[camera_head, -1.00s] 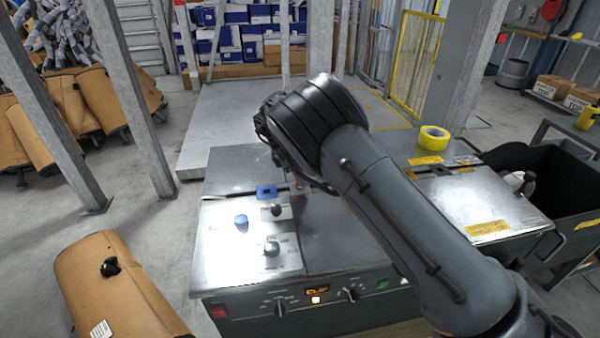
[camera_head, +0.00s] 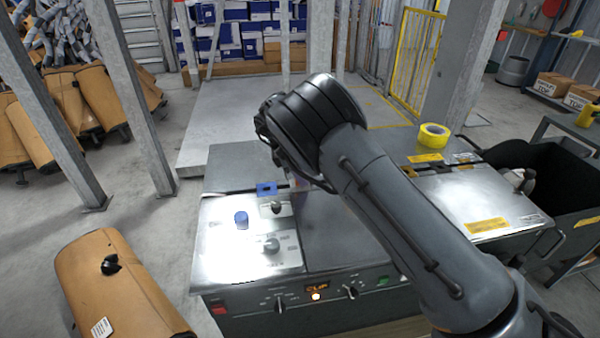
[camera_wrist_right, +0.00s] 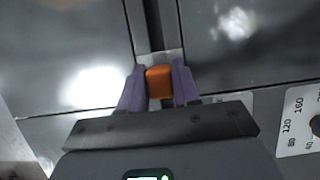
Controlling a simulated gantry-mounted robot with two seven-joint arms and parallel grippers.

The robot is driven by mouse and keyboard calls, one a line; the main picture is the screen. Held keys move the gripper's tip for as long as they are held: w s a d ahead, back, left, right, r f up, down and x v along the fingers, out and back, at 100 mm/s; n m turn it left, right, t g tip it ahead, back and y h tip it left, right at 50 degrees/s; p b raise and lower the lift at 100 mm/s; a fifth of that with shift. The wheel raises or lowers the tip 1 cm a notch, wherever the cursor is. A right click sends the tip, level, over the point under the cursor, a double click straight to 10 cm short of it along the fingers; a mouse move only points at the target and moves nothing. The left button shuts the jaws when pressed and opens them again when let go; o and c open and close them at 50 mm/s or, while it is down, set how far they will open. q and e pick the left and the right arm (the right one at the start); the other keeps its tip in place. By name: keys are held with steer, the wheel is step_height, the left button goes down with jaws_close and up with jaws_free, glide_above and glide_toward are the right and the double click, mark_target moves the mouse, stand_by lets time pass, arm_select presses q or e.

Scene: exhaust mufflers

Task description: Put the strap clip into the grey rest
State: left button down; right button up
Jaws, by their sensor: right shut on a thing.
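My right gripper (camera_wrist_right: 158,88) is shut in the right wrist view, with its purple fingers on both sides of an orange block, which looks like the strap clip (camera_wrist_right: 159,80). A light grey piece (camera_wrist_right: 172,57) shows just beyond the clip over a dark slot. I cannot tell whether it is the grey rest or whether the clip touches it. In the head view my right forearm and wrist hide most of the gripper and the clip, above the back of the metal bench. My left gripper is not in view.
The metal bench (camera_head: 340,232) carries a blue slotted block (camera_head: 266,189), a blue knob (camera_head: 241,220) and dark knobs on a pale panel. Yellow tape (camera_head: 433,136) lies at the back right. A black bin (camera_head: 565,185) stands to the right, and a tan muffler (camera_head: 125,290) at front left.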

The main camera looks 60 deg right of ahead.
steer(key=o, duration=1)
steer(key=shift+o, duration=0.2)
steer(key=p+v, duration=0.5)
steer(key=v, duration=0.5)
steer(key=shift+r, duration=0.4)
steer(key=shift+w+a, duration=0.1)
